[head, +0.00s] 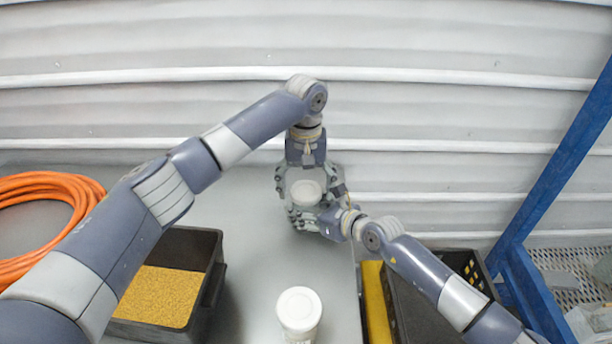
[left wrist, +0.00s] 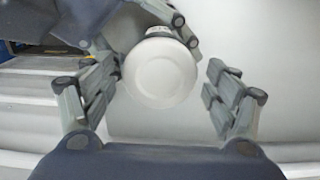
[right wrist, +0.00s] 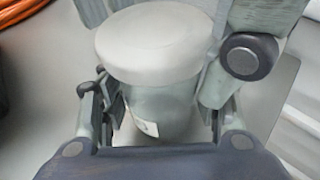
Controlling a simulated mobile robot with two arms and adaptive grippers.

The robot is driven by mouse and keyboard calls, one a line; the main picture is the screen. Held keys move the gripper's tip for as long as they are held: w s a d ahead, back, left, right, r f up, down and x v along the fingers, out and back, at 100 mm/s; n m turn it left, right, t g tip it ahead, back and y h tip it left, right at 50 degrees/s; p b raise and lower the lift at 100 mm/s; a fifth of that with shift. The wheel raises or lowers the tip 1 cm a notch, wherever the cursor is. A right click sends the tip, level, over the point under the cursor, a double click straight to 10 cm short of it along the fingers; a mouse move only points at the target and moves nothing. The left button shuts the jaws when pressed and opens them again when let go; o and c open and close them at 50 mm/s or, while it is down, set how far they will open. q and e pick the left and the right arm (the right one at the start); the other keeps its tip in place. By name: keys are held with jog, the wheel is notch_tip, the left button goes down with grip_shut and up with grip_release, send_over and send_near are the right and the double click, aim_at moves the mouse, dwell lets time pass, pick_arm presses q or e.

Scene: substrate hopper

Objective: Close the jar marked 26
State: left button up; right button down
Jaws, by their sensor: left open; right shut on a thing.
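A clear jar (right wrist: 160,108) with a white lid (head: 306,193) stands on the grey table near the back wall. The lid sits on the jar's mouth; I cannot tell whether it is tight. A pale label shows on the jar in the right wrist view, its number unreadable. My right gripper (right wrist: 165,100) is shut on the jar's body from the right. My left gripper (head: 308,185) is open above it, pointing down. In the left wrist view the lid (left wrist: 160,72) lies between the spread fingers, with gaps visible on both sides.
A second white-lidded jar (head: 299,310) stands at the table's front. A black bin (head: 215,272) of yellow grains and an orange hose (head: 75,190) are on the left. A black crate (head: 466,262) and a blue frame (head: 548,185) are on the right. The table's middle is clear.

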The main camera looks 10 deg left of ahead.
pick_arm(q)
jog(key=shift+f, duration=0.2)
jog(key=c, duration=1.1)
jog(key=m, duration=0.8)
jog(key=o, duration=1.2)
jog(key=shift+r, duration=0.1)
